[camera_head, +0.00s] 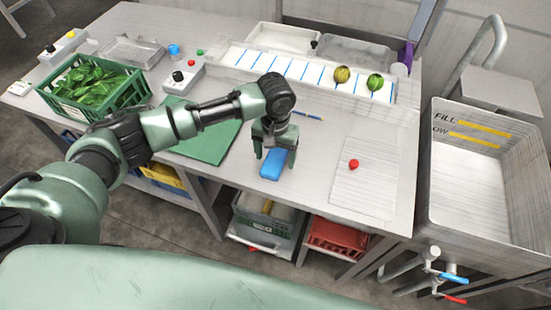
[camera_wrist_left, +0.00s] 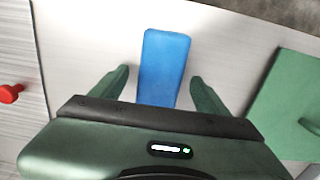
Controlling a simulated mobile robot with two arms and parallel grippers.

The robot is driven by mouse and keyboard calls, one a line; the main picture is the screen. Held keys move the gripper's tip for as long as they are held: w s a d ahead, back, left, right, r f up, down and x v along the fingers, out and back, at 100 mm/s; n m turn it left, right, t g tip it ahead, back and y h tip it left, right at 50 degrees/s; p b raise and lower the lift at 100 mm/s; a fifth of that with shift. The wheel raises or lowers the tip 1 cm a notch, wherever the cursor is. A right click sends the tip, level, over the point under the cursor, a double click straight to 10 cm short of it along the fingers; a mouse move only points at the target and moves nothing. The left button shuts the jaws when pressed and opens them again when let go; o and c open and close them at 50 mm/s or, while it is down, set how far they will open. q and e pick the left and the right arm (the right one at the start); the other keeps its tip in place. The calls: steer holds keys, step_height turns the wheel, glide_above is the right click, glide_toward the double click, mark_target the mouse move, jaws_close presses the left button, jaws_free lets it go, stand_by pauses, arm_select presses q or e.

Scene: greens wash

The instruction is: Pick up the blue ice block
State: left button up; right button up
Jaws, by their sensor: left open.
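The blue ice block (camera_head: 273,164) lies flat on the light table, close to its front edge. My left gripper (camera_head: 275,150) hangs over it with the jaws pointing down. In the left wrist view the blue ice block (camera_wrist_left: 165,60) runs between the two green fingers of the left gripper (camera_wrist_left: 158,90), with a gap on each side. The fingers are open and do not appear to touch it. The block's near end is hidden behind the gripper body. My right gripper is not in view.
A green board (camera_head: 205,145) lies left of the block, and a red knob-like object (camera_head: 354,164) sits on a white sheet to the right. A deep sink (camera_head: 470,190) is at far right.

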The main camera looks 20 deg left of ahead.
arm_select(q)
steer(key=c, duration=1.6)
steer(key=shift+r, duration=0.1)
